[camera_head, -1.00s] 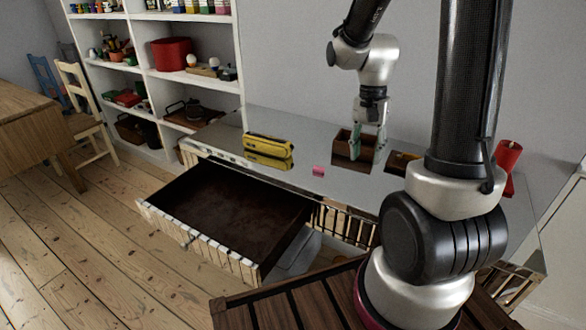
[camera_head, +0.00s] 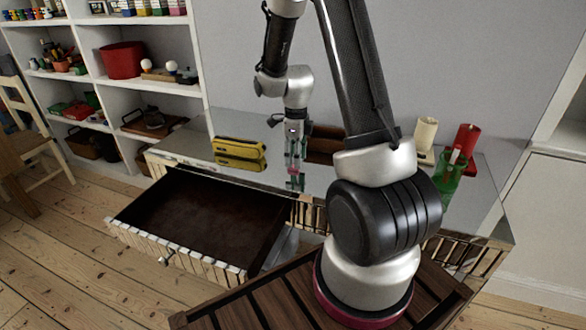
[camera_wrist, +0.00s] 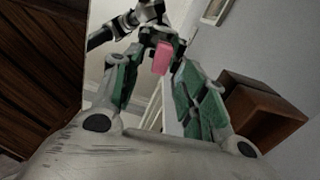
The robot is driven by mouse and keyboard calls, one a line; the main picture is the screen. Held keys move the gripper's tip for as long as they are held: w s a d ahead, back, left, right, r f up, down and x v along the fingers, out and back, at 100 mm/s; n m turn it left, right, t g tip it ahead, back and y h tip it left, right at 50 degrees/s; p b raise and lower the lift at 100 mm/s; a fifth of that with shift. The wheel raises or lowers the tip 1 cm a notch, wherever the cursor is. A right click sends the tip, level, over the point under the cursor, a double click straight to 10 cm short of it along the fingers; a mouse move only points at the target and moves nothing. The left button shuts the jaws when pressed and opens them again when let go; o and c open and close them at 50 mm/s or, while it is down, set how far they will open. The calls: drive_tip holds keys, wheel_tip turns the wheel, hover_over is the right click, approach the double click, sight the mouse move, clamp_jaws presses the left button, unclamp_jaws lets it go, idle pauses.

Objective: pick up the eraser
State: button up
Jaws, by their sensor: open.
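The eraser (camera_head: 292,171) is a small pink block on the mirror-like top of the cabinet. In the wrist view the eraser (camera_wrist: 161,57) shows beyond and between my fingers, a little toward the top of the picture. My gripper (camera_head: 293,162) points down right over it. Its green-padded fingers are apart in the wrist view, where my gripper (camera_wrist: 155,85) looks empty. The fingers partly cover the eraser in the head view, and I cannot tell whether they touch it. The tabletop reflects the gripper.
A yellow case (camera_head: 239,153) lies left of my gripper. A brown wooden box (camera_head: 325,142) stands close to its right and also shows in the wrist view (camera_wrist: 262,118). A cream cylinder, a red one (camera_head: 466,138) and a green glass stand farther right. An open drawer (camera_head: 188,225) juts out below.

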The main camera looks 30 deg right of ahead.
drive_tip(key=shift+w+f, duration=0.1)
drive_tip(key=shift+f, duration=1.35)
drive_tip(key=c, duration=0.8)
drive_tip(key=shift+c, duration=0.2)
drive_tip(key=shift+r, duration=0.1)
